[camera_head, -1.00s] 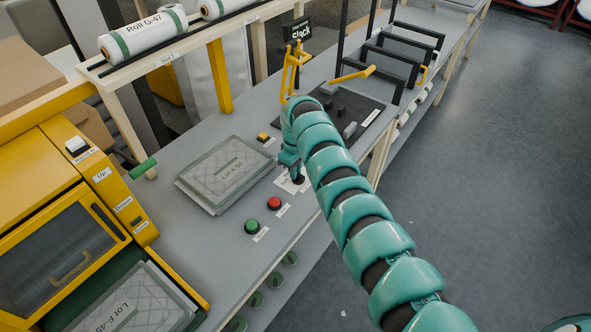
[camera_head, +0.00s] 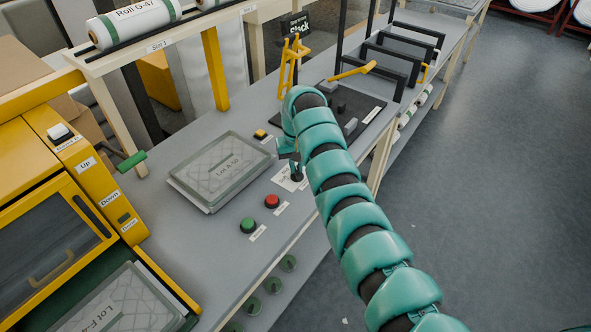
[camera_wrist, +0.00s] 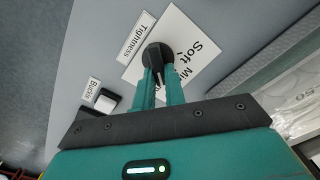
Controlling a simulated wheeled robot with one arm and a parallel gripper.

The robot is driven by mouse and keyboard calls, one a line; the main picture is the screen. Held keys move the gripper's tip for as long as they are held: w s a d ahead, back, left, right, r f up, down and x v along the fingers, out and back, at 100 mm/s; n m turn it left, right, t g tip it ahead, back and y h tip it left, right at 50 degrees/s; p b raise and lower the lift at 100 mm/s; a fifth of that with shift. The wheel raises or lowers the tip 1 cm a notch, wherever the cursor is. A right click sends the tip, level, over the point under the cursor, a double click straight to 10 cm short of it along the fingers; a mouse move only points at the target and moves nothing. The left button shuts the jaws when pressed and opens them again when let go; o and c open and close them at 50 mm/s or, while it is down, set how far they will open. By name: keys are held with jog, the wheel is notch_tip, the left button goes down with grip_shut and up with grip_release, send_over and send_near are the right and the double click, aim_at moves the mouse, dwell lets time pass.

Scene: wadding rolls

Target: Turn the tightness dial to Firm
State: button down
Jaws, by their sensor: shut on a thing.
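The tightness dial (camera_wrist: 157,54) is a round black knob on a white card (camera_wrist: 193,50). "Soft" and part of a second word can be read on the card; the rest is hidden or cut off, and I see no "Firm". A "Tightness" label (camera_wrist: 135,38) lies beside it. My gripper (camera_wrist: 160,78) is shut on the dial, with one teal finger on each side of it. A pale mark shows on the knob between the fingers; its exact setting I cannot tell. In the head view my gripper (camera_head: 294,168) is at the card, partly hidden by my arm.
A grey tray pack (camera_head: 220,168) lies left of the dial. Red (camera_head: 272,201) and green (camera_head: 248,225) buttons sit nearer the front edge. A yellow-black switch (camera_head: 261,134) and a black fixture (camera_head: 350,110) are behind. The yellow machine (camera_head: 60,200) stands at left.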

aim_at(297, 168)
jog(key=shift+d+m+b, duration=0.1)
jog(key=shift+m+b, duration=0.4)
jog(key=shift+m, duration=0.5)
jog(key=c, duration=1.5)
grip_release()
jog(key=shift+o, duration=0.2)
notch_tip(297, 168, up, 17)
jog(key=p, duration=0.1)
jog(key=shift+r, duration=0.2)
